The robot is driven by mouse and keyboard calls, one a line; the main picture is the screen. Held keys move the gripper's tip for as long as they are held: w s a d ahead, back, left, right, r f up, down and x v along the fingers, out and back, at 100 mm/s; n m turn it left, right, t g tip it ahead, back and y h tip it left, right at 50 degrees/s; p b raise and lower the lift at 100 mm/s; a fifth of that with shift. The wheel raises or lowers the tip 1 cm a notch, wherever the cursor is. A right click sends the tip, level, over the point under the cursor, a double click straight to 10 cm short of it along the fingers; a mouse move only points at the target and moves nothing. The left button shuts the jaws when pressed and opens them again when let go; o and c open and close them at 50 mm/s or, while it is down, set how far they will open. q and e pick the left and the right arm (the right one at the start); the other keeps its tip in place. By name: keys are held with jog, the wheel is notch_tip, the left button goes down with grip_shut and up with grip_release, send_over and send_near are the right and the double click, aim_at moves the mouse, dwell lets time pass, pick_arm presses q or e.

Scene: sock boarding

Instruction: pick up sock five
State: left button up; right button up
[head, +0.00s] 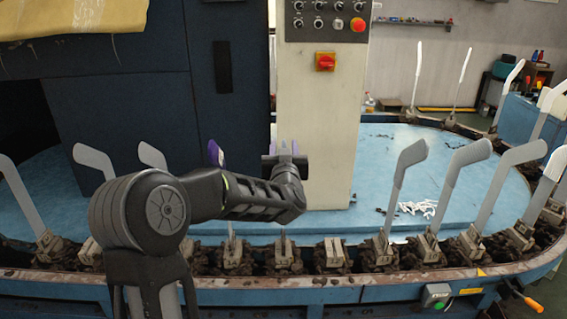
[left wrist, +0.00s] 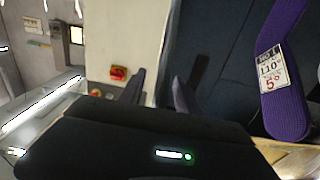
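A purple sock (left wrist: 283,85) with a white paper label shows at the right of the left wrist view. The label has printed figures, with a red 5 among them. In the head view only a small purple piece (head: 214,153) shows behind my left arm, mostly hidden. My left gripper (head: 285,162) is out in front of the pale control column. In the left wrist view its two dark fingers (left wrist: 159,93) stand apart with nothing between them, and the sock is off to their right, not touching them. My right gripper is in neither view.
Several flat grey boards (head: 407,165) stand in clamps along the curved machine rail (head: 330,292). The control column (head: 325,120) with a red-yellow switch (head: 325,61) and dark blue cabinets stand behind. White scraps (head: 418,208) lie on the blue deck (head: 370,215).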

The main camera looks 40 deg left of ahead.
pick_arm(q)
grip_shut()
dwell(0.3)
jog(key=shift+r, duration=0.1)
notch_tip(320, 180, up, 10)
jog(key=shift+f, duration=0.1)
dwell(0.6)
dwell(0.4)
